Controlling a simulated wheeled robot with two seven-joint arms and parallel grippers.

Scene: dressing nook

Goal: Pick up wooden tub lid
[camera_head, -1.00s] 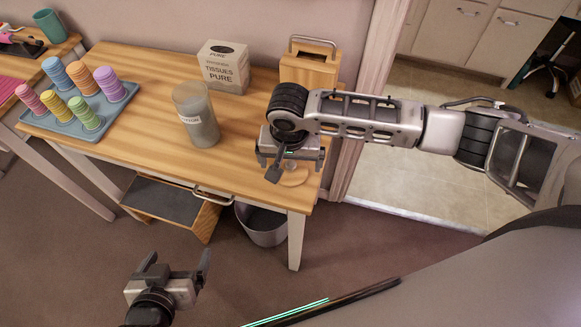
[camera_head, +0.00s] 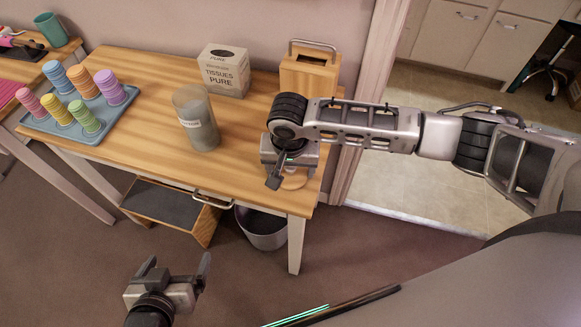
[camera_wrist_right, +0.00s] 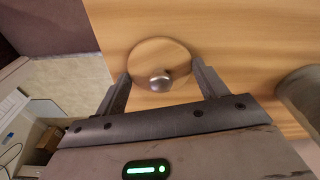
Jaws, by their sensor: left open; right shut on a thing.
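The wooden tub lid (camera_head: 297,180) is a round, light disc at the right end of the wooden table, partly hidden behind my right gripper (camera_head: 284,178). In the right wrist view the lid (camera_wrist_right: 150,52) shows its round top and a shiny metal knob (camera_wrist_right: 160,80). My right gripper is shut on the lid, with one finger at each side of its rim. The lid appears to be still at table level. My left gripper (camera_head: 178,263) is open and empty, in front of the table and above the floor.
A grey translucent tub (camera_head: 196,120) with a label stands left of my right gripper. A tissue box (camera_head: 223,72) and a wooden box with a handle (camera_head: 309,75) stand behind. A blue tray (camera_head: 60,125) holds coloured stacks. The table's front middle is clear.

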